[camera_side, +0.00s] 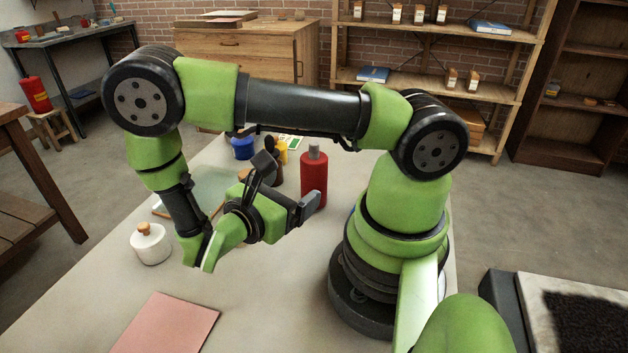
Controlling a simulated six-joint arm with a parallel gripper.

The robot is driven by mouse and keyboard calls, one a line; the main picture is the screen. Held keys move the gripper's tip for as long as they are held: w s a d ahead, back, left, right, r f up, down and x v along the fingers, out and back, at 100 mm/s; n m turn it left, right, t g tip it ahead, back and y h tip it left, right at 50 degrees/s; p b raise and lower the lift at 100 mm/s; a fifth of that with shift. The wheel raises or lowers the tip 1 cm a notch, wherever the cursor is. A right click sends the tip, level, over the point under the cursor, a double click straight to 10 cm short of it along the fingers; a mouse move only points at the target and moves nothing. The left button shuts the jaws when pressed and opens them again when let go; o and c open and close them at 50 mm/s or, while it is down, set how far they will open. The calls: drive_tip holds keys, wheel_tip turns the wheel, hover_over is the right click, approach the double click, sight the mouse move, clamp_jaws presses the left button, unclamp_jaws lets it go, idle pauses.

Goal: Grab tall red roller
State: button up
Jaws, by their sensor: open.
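The tall red roller (314,180) is a red upright cylinder with a narrower grey top, standing on the pale worktable (270,290) left of my arm's base. My gripper (288,185) is just left of the roller, with its jaws toward it. The jaws are open and look empty. One grey finger appears in front of the roller's lower left side; I cannot tell whether it touches. The other dark finger shows farther up and left.
A blue pot (242,147) and a yellow container (282,152) stand behind my gripper. A white jar with a wooden knob (150,244) is at the left, near a glassy plate (205,188). A pink sheet (165,325) lies in front. The front middle of the table is clear.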

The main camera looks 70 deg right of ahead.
sight(307, 175)
drive_tip(key=shift+d+f+n+t+h, duration=0.3)
drive_tip(key=shift+f+n+t+h, duration=0.45)
drive_tip(key=shift+f+n, duration=0.2)
drive_tip(key=shift+s+d+n, duration=0.1)
drive_tip(key=shift+d+n, duration=0.15)
drive_tip(key=shift+d, duration=0.05)
drive_tip(key=d, duration=0.4)
drive_tip(key=shift+s, duration=0.35)
drive_tip(key=shift+s+d+f, duration=0.1)
drive_tip(key=shift+d, duration=1.25)
drive_tip(key=shift+s+d+f, duration=0.1)
drive_tip(key=shift+d, duration=1.2)
drive_tip(key=c, duration=1.3)
